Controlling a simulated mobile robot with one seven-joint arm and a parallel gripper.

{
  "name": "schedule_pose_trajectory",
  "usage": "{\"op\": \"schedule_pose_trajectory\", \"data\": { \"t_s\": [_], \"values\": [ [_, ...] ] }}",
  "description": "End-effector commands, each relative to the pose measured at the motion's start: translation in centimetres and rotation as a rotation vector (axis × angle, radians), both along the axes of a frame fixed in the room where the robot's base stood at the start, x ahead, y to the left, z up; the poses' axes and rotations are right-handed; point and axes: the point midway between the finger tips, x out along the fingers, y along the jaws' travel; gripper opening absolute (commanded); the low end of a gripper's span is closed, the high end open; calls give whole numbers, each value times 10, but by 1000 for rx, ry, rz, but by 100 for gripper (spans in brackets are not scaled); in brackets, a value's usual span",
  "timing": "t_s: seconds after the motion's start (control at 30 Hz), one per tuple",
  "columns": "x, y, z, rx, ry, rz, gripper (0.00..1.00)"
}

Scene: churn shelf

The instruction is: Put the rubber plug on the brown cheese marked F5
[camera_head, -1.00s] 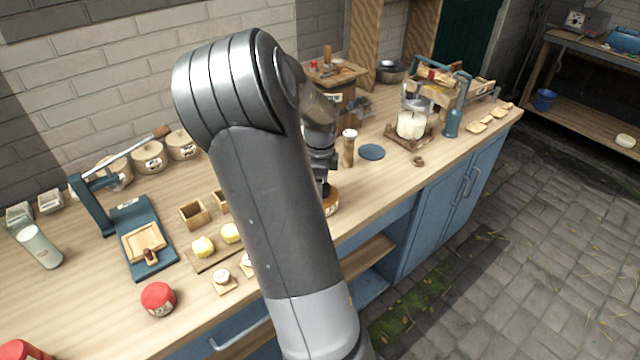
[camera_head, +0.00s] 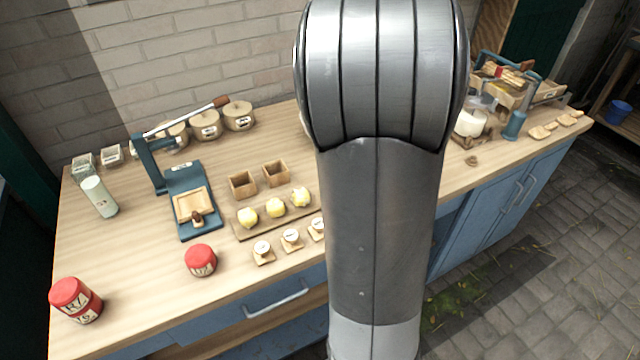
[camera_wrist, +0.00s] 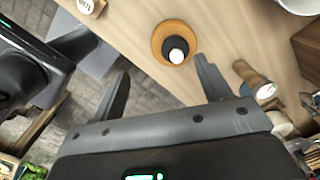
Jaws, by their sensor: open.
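An orange-brown round piece (camera_wrist: 158,49), which looks like the brown cheese, stands on the wooden worktop in the wrist view. A dark round object with a white top (camera_wrist: 177,55) appears on its middle; it may be the rubber plug, but I cannot be sure. No F5 mark is readable. My gripper (camera_wrist: 163,85) is open, its two fingers wide apart with nothing between them. The round piece lies beyond the fingertips, nearer the right finger. In the head view my arm hides the gripper and this piece.
Two red-topped cheeses (camera_head: 200,260) (camera_head: 70,292) stand on the worktop (camera_head: 130,255) at left. A blue press (camera_head: 188,178), wooden boxes (camera_head: 243,184) and a board with yellow lumps (camera_head: 275,208) stand nearby. A wooden-ended cylinder (camera_wrist: 266,91) is right of my gripper.

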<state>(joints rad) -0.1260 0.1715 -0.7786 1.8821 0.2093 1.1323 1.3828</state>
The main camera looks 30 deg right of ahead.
Motion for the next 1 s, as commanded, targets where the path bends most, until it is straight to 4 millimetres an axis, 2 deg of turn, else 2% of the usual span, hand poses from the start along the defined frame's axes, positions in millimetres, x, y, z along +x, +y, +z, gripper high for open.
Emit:
{"op": "schedule_pose_trajectory", "data": {
  "t_s": [0.1, 0.27, 0.6, 0.8, 1.0],
  "values": [
    [-13, 37, 12, 21, -76, 249, 71],
    [-34, 87, 28, -1, -176, 608, 71],
    [-99, 184, 53, -219, -340, 1373, 71],
    [-140, 225, 54, -428, -354, 1772, 71],
    [-162, 243, 50, -571, -322, 1999, 71]
  ]
}}
